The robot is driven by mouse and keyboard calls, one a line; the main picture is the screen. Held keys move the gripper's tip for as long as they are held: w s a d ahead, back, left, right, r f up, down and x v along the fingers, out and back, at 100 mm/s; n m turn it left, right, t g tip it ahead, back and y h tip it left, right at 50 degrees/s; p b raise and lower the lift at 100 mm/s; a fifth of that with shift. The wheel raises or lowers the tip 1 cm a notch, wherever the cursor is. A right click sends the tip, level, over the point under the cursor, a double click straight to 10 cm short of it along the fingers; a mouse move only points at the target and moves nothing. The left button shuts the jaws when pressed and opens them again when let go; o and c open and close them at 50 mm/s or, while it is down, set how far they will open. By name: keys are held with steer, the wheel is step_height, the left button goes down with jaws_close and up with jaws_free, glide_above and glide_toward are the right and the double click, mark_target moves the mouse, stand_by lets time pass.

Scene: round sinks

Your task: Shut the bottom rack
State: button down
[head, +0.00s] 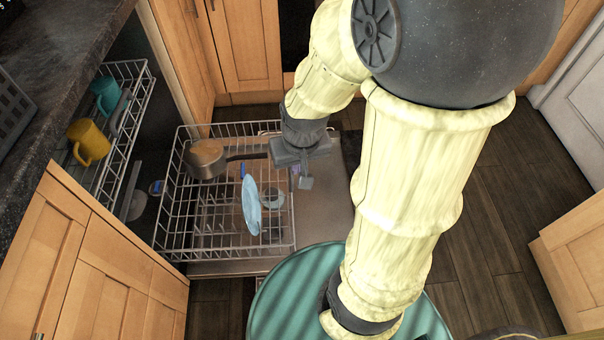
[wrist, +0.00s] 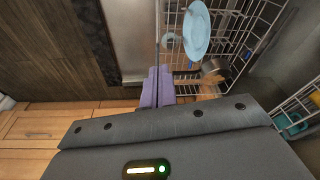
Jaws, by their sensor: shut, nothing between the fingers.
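The bottom rack (head: 174,205) is a white wire basket, pulled out over the lowered dishwasher door (head: 318,222). It holds a brown pan (head: 206,159), a light blue plate (head: 251,205) and a smaller clear item (head: 271,198). My gripper (head: 304,182) is shut and empty, at the rack's outer right side in the head view. In the wrist view its purple fingers (wrist: 157,87) are together beside the rack's wire edge (wrist: 157,35). I cannot tell whether they touch the wire. The plate (wrist: 196,35) and pan (wrist: 212,72) also show there.
The top rack (head: 133,135), with a yellow mug (head: 88,143) and a teal cup (head: 105,94), is at the left under the counter (head: 50,50). Wooden cabinets (head: 110,265) flank the dishwasher. Dark floor (head: 500,230) is open at the right.

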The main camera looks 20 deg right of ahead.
steer(key=w+d+f+m+y+p, duration=0.2)
steer(key=w+d+f+m+y, duration=0.1)
steer(key=w+d+f+m, duration=0.3)
steer(key=w+d+f+m+y+p, duration=0.3)
steer(key=w+d+f+m, duration=0.3)
steer(key=d+f+m, duration=0.5)
step_height(320, 180, down, 3)
steer(key=m+y, duration=0.1)
steer(key=m, duration=0.2)
steer(key=shift+m, duration=0.4)
steer(key=shift+f, duration=0.1)
steer(key=a+r+b+x, duration=0.1)
steer(key=b+x, duration=0.3)
steer(key=x, duration=0.8)
steer(key=shift+w+a, duration=0.4)
steer(key=shift+a, duration=0.5)
steer(key=shift+r, duration=0.1)
steer(key=shift+w+a, duration=0.1)
steer(key=shift+w, duration=0.05)
